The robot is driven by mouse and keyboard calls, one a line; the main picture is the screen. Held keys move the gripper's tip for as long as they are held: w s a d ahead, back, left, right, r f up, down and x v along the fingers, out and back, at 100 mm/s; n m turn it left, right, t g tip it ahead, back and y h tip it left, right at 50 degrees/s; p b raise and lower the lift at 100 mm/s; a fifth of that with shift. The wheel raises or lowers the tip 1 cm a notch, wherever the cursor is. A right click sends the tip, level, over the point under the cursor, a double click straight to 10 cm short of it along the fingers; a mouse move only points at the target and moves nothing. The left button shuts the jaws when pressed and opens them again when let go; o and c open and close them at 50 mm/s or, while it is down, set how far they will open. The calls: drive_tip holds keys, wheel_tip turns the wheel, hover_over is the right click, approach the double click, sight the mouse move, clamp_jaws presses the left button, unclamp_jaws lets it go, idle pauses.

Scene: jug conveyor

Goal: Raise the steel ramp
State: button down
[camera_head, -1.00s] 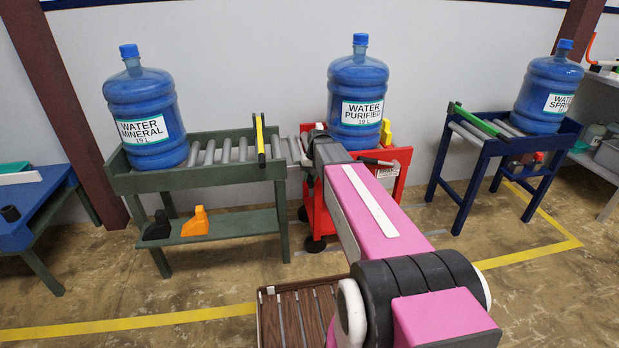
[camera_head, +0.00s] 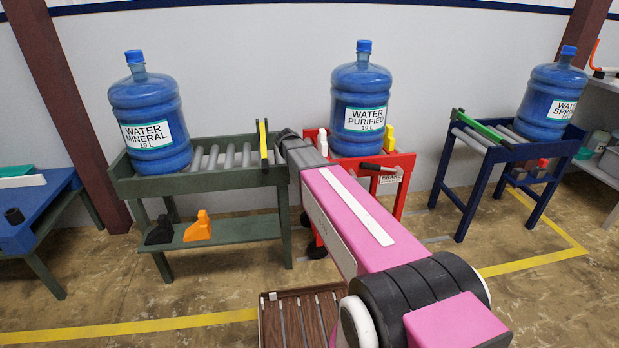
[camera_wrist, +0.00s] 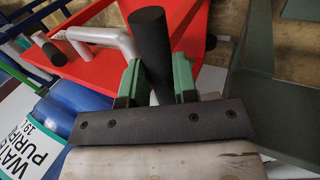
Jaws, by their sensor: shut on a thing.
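My gripper (camera_wrist: 159,76) shows in the wrist view with its two green fingers shut on a black cylindrical grip (camera_wrist: 149,32). The grip stands beside a light grey bent tube (camera_wrist: 105,36) in front of the red cart (camera_wrist: 75,75); I cannot tell whether they are joined. In the head view the end of my arm covers the gap between the green roller table (camera_head: 215,180) and the red cart (camera_head: 400,162), and the fingers are hidden. I cannot make out the steel ramp for certain in either view.
A mineral water jug (camera_head: 150,105) stands on the green table, a purified water jug (camera_head: 360,90) on the cart. A third jug (camera_head: 550,90) stands on the dark blue table (camera_head: 500,152) at the right. A yellow-black bar (camera_head: 263,143) stands at the green table's right end.

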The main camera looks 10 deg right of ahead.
drive_tip(key=shift+a+r+h, duration=0.45)
drive_tip(key=shift+a+h, duration=0.3)
drive_tip(key=shift+h, duration=0.4)
drive_tip(key=shift+a+r+h, duration=0.4)
drive_tip(key=shift+a+h, duration=0.3)
drive_tip(key=shift+h, duration=0.45)
drive_tip(key=c, duration=0.9)
unclamp_jaws()
drive_tip(key=v, duration=1)
drive_tip(key=shift+a+r, duration=0.2)
drive_tip(key=shift+a, duration=0.15)
